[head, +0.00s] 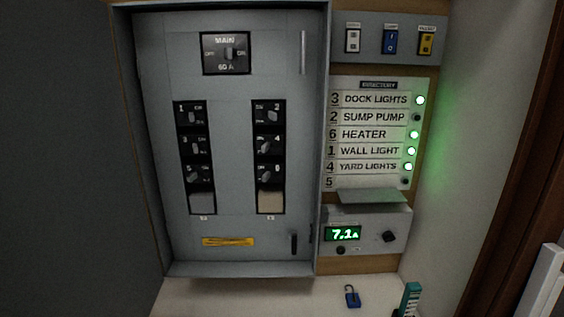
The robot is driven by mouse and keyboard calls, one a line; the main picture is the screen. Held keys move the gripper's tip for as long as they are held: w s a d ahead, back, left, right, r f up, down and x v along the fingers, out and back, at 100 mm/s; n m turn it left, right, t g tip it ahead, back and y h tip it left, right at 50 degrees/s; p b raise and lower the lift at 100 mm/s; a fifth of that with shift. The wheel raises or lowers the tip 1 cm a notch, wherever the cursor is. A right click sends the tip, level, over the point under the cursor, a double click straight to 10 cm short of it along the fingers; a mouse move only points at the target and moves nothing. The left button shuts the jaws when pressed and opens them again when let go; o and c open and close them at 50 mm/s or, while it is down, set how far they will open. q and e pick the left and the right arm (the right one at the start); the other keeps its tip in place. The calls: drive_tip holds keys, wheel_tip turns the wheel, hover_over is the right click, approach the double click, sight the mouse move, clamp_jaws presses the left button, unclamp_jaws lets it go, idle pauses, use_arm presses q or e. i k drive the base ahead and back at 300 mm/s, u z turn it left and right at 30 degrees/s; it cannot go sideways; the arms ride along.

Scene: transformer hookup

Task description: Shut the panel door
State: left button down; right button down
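The grey panel (225,75) is on the backboard, facing me. Its front face shows a MAIN 60 A switch (226,53) at the top and two columns of numbered breakers, left (191,145) and right (269,145). No door covers the breakers. A dark grey flat surface (65,150) fills the left side of the view; I cannot tell whether it is the swung-open panel door or a side wall. A small black latch (294,243) is at the panel's lower right, and a slim vertical bar (303,52) at its upper right. Neither gripper is in view.
Right of the panel are three small switches (390,42), a directory (370,134) with several green lamps lit, and a meter (343,233) reading 7.1 A below a small ledge (373,196). A blue padlock (352,297) and a teal object (410,298) are on the pale shelf (260,296).

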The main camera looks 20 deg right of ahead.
sight(76, 239)
drive_tip(key=z, duration=1.4)
drive_tip(key=k, duration=0.9)
drive_tip(key=u, duration=0.8)
